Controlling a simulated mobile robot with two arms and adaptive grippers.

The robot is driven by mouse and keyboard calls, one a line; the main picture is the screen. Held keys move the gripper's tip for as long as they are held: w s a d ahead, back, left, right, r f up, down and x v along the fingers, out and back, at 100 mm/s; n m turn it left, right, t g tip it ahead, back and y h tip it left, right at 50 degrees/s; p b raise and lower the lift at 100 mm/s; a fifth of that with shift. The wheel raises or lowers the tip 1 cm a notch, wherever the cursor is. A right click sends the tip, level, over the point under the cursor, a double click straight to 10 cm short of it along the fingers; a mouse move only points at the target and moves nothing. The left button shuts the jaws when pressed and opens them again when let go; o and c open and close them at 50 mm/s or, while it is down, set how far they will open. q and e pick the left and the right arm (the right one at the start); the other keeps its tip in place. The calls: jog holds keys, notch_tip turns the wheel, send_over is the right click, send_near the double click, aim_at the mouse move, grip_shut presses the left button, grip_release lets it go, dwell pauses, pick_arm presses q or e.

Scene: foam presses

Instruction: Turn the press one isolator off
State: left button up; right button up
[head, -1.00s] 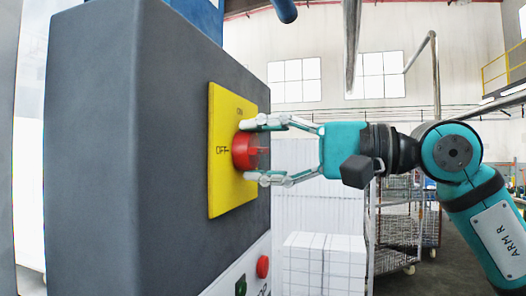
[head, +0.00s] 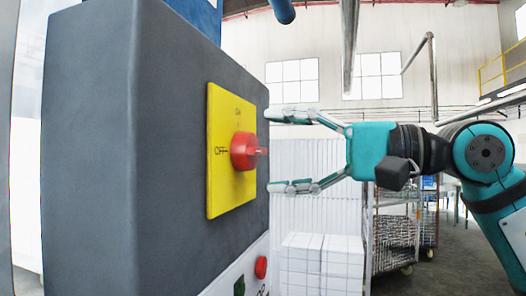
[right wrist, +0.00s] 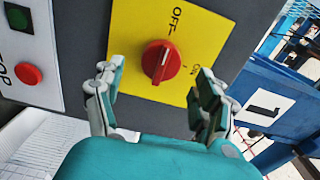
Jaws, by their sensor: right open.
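The press isolator is a red rotary knob (head: 243,151) on a yellow plate (head: 229,190) fixed to a dark grey box. The knob (right wrist: 160,61) also shows in the right wrist view, its raised ridge lying roughly in line with the OFF mark. The ON mark sits a quarter turn away. My right gripper (head: 271,151) is open and empty, just right of the knob, with one finger above its height and one below. In the right wrist view the gripper (right wrist: 157,82) has its fingers spread either side of the knob, apart from it. My left gripper is not in view.
Below the yellow plate are a red push button (head: 261,267) and a green button (head: 239,286) on a white panel. White stacked blocks (head: 322,262) and a wire cage trolley (head: 396,243) stand behind. A blue structure (right wrist: 275,100) lies right in the wrist view.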

jog(key=v, duration=0.8)
jog(key=shift+d, duration=0.4)
jog(key=shift+r, duration=0.1)
